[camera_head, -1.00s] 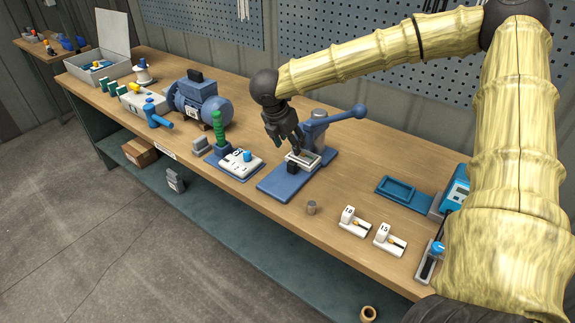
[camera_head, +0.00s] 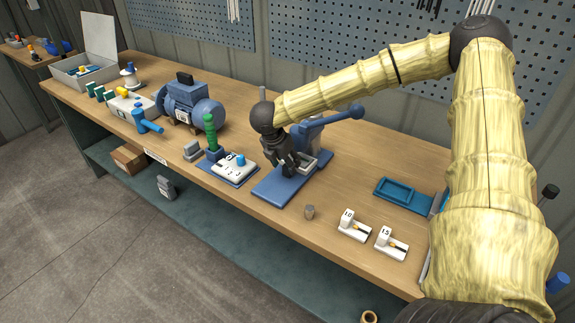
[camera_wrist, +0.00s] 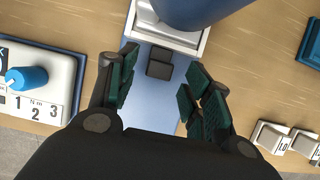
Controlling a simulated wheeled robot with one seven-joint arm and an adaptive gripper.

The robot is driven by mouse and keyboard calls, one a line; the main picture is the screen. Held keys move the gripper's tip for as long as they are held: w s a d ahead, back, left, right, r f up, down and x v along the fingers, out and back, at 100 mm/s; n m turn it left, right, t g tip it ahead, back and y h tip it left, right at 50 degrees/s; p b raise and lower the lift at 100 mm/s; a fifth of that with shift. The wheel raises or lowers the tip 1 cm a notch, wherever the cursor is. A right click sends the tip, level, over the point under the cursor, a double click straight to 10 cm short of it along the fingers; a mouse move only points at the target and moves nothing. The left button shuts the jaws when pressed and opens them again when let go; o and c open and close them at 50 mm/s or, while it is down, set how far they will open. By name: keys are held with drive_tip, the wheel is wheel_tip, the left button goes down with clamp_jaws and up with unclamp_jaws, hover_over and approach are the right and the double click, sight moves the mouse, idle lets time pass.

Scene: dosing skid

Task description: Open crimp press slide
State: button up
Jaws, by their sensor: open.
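In the wrist view the slide's pale frame (camera_wrist: 196,47) shows at the top, partly hidden by the blue press body (camera_wrist: 190,10). A small dark handle block (camera_wrist: 160,61) sticks out from its near side. My gripper (camera_head: 287,170) is open at the near side of the slide. In the wrist view its fingers (camera_wrist: 161,88) are spread either side of the handle's line, apart from it.
Left of the press is a numbered white panel (camera_head: 234,166) with a blue knob and a green handle (camera_head: 210,130). A blue tray (camera_head: 396,191) is farther right.

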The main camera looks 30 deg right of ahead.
drive_tip(key=shift+x, duration=1.75)
